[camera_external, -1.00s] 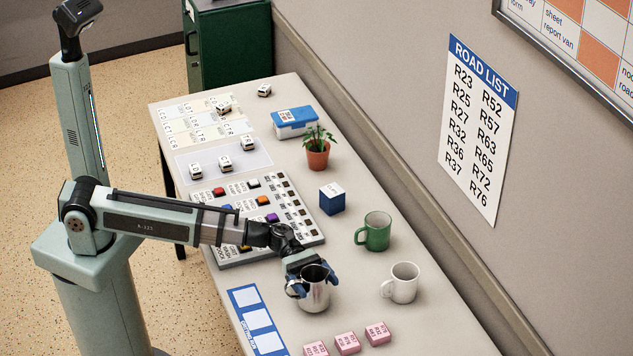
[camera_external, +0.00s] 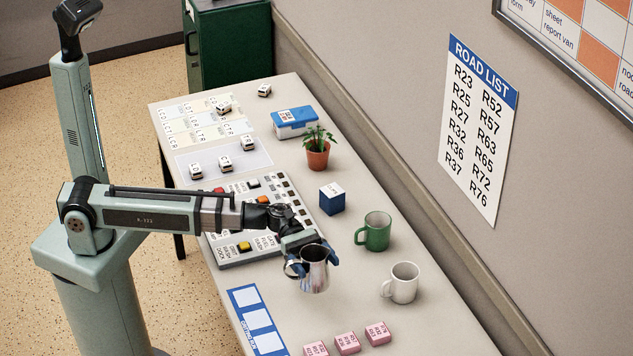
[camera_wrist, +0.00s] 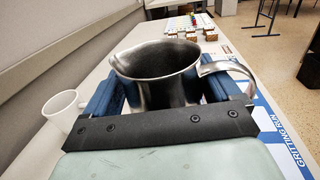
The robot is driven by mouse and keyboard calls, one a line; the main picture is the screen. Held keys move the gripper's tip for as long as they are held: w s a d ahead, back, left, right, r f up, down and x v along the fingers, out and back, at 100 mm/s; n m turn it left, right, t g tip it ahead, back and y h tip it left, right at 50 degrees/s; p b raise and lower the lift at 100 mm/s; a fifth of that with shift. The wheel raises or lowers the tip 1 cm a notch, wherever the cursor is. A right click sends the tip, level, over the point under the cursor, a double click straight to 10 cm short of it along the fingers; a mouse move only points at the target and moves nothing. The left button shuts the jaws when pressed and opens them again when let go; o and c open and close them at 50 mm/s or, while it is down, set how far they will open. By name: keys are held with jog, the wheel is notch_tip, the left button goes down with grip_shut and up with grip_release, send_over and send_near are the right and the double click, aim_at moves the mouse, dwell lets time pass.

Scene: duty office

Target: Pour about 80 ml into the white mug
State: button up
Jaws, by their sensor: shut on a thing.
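A steel pitcher (camera_external: 315,272) with a loop handle is held in my gripper (camera_external: 312,256), whose blue fingers are shut on its sides. The pitcher hangs a little above the table, close to upright. In the wrist view the pitcher (camera_wrist: 160,75) fills the middle, spout to the left and handle to the right, between the blue fingers; its inside is dark and I cannot tell the liquid level. The white mug (camera_external: 402,284) stands upright on the table to the right of the pitcher, apart from it. It also shows in the wrist view (camera_wrist: 62,112), at lower left.
A green mug (camera_external: 374,232) stands behind the white mug. Several pink blocks (camera_external: 347,343) lie at the front. A button panel (camera_external: 235,252), a blue cube (camera_external: 332,200) and a potted plant (camera_external: 318,158) are further back. The table between pitcher and white mug is clear.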

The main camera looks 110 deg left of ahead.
jog(key=shift+r, duration=3.05)
jog(key=w+a+n+g+y, duration=0.3)
jog(key=w+n+y, duration=1.5)
jog(key=w+y, duration=0.95)
jog(key=f, duration=0.4)
jog(key=w+f+h, duration=0.1)
jog(key=f, duration=0.4)
jog(key=w+f+h, duration=0.1)
jog(key=f, duration=0.3)
jog(key=shift+w+f, duration=0.25)
jog(key=shift+f, duration=0.1)
jog(key=shift+s, duration=0.15)
